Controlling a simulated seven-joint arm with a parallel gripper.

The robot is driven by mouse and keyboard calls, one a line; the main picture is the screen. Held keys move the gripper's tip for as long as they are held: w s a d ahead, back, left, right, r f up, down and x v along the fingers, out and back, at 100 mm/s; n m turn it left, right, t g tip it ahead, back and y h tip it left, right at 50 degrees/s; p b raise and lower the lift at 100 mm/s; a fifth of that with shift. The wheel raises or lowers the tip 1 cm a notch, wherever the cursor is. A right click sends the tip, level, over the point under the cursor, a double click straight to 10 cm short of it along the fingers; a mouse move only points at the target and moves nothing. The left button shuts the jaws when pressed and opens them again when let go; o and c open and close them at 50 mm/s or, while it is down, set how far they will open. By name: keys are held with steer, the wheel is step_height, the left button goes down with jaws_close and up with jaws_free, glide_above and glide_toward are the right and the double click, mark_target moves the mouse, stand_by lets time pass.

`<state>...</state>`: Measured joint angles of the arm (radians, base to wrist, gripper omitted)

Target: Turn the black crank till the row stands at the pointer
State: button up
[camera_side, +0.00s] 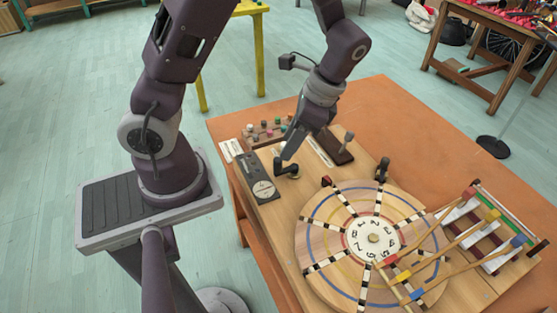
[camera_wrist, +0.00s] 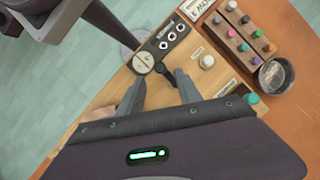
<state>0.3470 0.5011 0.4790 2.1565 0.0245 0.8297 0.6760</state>
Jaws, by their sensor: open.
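The black crank (camera_side: 287,167) stands on the wooden board beside a grey panel. In the wrist view the crank (camera_wrist: 161,62) shows just ahead of my fingertips, partly in front of the panel. My gripper (camera_side: 289,156) is open, pointing down right at the crank in the side view. In the wrist view my gripper (camera_wrist: 160,78) has its fingers apart, with nothing visibly held. The round wooden disc (camera_side: 318,228) carries black-and-white rows (camera_side: 327,263) and a numbered white centre. A small red-tipped piece (camera_side: 326,181) sits at its rim; I cannot tell whether it is the pointer.
The grey panel (camera_side: 260,184) has an oval dial. Coloured pegs (camera_wrist: 240,30) and a dark bowl (camera_wrist: 272,75) lie beyond. A lever (camera_side: 347,143) stands behind the disc. Mallets (camera_side: 455,240) reach over the disc from a rack at right.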

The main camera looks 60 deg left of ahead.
mark_target(278, 161)
steer(key=x, duration=0.7)
steer(key=shift+s+a+f, duration=0.1)
steer(key=shift+a+f, duration=0.05)
jaws_close()
